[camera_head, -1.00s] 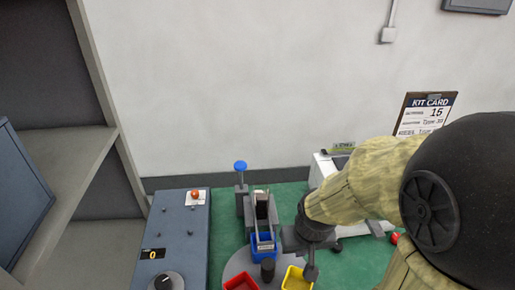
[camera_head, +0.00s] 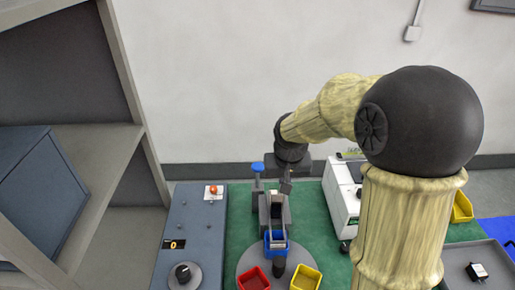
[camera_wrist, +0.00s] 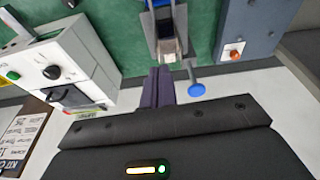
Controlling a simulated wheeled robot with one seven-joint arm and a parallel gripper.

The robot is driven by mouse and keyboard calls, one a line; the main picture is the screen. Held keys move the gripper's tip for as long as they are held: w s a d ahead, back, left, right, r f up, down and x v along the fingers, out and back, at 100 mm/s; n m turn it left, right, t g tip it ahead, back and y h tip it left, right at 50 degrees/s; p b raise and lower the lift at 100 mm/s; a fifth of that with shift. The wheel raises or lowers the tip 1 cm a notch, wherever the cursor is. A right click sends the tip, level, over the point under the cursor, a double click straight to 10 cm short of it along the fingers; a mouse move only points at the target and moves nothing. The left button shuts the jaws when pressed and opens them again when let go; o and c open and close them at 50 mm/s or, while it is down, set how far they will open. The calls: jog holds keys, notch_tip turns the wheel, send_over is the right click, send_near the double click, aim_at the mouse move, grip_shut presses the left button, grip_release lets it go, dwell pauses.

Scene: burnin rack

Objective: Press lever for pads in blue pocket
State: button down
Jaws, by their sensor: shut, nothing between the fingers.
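The blue-capped lever (camera_head: 257,167) stands upright at the back left of the grey pad dispenser (camera_head: 264,207). In the wrist view the lever's blue cap (camera_wrist: 196,90) is just right of my fingers, apart from them in the picture. The blue pocket (camera_head: 275,246) sits under the dispenser's front, on a grey turntable (camera_head: 247,262) with a red pocket (camera_head: 254,279) and a yellow pocket (camera_head: 306,278). My gripper (camera_head: 286,187) is shut and empty, above the rear of the dispenser and right of the lever. Its dark fingers (camera_wrist: 159,78) point toward the dispenser in the wrist view.
A blue-grey control box (camera_head: 192,230) with a red button, a dial and a display reading 0 stands at left. A white machine (camera_head: 341,195) stands right of the dispenser. Green mat (camera_head: 318,222) shows between them. The wall is close behind.

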jog(key=w+r+p+v, duration=0.1)
jog(key=w+p+v, duration=0.1)
jog(key=p+v, duration=0.5)
send_over(257, 165)
jog(key=s+b, duration=0.2)
jog(key=s, duration=0.2)
jog(key=r, duration=0.1)
jog(key=shift+r+m+t, duration=0.15)
jog(key=shift+m+t, duration=0.15)
jog(key=p+x, duration=0.1)
jog(key=x, duration=0.3)
jog(key=p+x, duration=0.2)
jog(key=x, duration=0.2)
jog(key=s+p+x, duration=0.1)
jog(key=p+x, duration=0.1)
jog(key=x, duration=0.3)
jog(key=shift+w+f, duration=0.1)
jog(key=shift+f, duration=0.15)
jog(key=shift+d+f, duration=0.1)
jog(key=shift+f, duration=0.25)
jog(key=shift+f, duration=0.1)
